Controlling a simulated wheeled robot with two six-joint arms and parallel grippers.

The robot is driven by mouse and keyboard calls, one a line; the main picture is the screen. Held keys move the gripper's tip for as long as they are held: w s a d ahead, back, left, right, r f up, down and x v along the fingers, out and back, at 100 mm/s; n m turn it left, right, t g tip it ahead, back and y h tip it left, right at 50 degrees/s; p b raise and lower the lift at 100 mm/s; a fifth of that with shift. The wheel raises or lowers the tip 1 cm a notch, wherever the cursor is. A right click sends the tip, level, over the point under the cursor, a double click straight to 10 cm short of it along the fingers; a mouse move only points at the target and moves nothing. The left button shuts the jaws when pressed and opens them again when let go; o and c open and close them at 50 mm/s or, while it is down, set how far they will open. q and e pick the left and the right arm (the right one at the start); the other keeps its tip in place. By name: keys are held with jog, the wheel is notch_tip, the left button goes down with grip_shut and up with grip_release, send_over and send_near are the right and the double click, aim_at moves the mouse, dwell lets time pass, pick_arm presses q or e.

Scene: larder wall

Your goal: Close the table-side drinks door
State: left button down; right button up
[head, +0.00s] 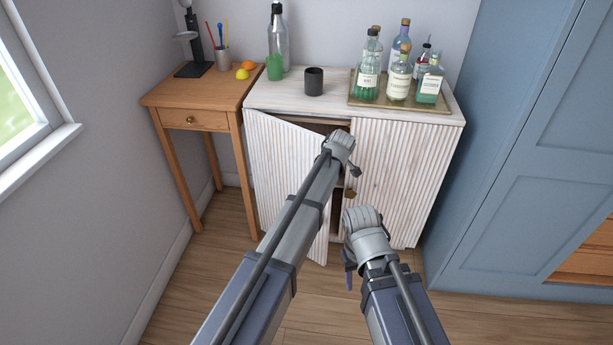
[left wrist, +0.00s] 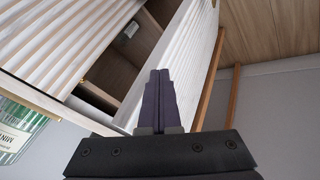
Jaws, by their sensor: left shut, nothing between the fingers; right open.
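The table-side drinks door (head: 280,165) is the left white ribbed door of the cabinet, and it stands ajar, swung outward. A dark gap shows between it and the closed right door (head: 395,170). My left gripper is shut and empty; its fingers (left wrist: 160,78) lie in front of the ajar door (left wrist: 190,45) in the left wrist view. I cannot tell whether they touch it. In the head view my left wrist covers the door's upper free edge. My right gripper (head: 348,270) is open, low in front of the cabinet, with its fingers partly hidden.
Bottles stand on a tray (head: 440,108) on the cabinet top (head: 300,99), with a dark cup (head: 314,81) and a tall bottle (head: 278,45) to their left. A wooden side table (head: 190,95) is at left, a blue cupboard (head: 530,150) at right. Floor in front looks clear.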

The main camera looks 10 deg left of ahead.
pick_arm(q)
jog(key=w+d, duration=0.5)
jog(key=w, duration=0.8)
jog(key=shift+w+d+n+y, duration=0.15)
jog(key=shift+n+y, duration=0.15)
jog(key=shift+n, duration=0.1)
